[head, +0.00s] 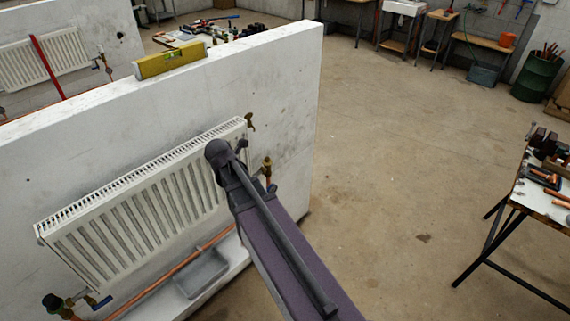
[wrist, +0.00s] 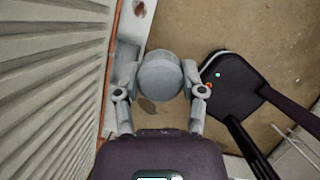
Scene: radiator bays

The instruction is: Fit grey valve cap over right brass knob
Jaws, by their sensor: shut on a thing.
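My gripper (wrist: 160,88) is shut on the grey valve cap (wrist: 160,72), a round grey piece between the two fingers in the wrist view. In the head view my arm hides the cap and most of the gripper, beside the radiator's right end. The right brass knob (head: 267,163) stands upright at that end, just right of my wrist, its lower part hidden by my arm. I cannot pick out the knob in the wrist view. The cap's height and exact offset from the knob cannot be told.
The white ribbed radiator (head: 130,210) hangs on a low partition wall (head: 290,90), close on the left in the wrist view (wrist: 50,80). A copper pipe (head: 180,263) and grey tray (head: 203,274) lie below. A dark-capped valve (head: 53,302) is at lower left.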

